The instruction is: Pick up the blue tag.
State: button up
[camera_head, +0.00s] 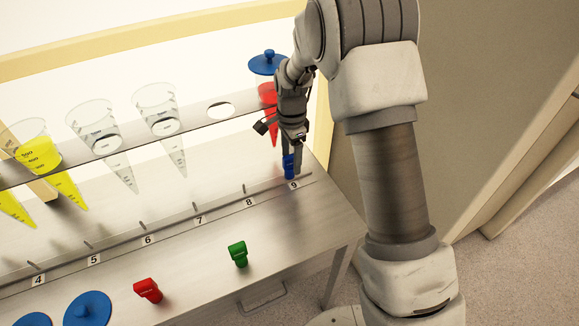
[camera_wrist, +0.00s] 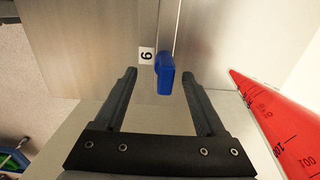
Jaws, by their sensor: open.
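The blue tag (camera_head: 288,166) is at the right end of the metal rail, beside the number 9 label. In the wrist view the blue tag (camera_wrist: 165,75) stands out from the rail, between and slightly beyond the fingertips. My gripper (camera_head: 294,165) is at the tag in the head view and partly overlaps it. In the wrist view my gripper (camera_wrist: 158,72) is open, with one finger on each side of the tag. The tag sits nearer the right finger than the left. I see a gap on both sides and no contact.
A cone with red liquid (camera_wrist: 283,125) hangs close to the right finger; it also shows under a blue lid (camera_head: 268,63). A red tag (camera_head: 148,290) and a green tag (camera_head: 238,254) are on the bench front. Several clear cones hang in the shelf to the left.

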aim_at(289, 167)
jog(key=f, duration=0.3)
jog(key=f+b, duration=0.1)
jog(key=shift+w+a+f, duration=0.25)
jog(key=shift+w+f, duration=0.05)
jog(key=shift+f, duration=0.1)
grip_shut()
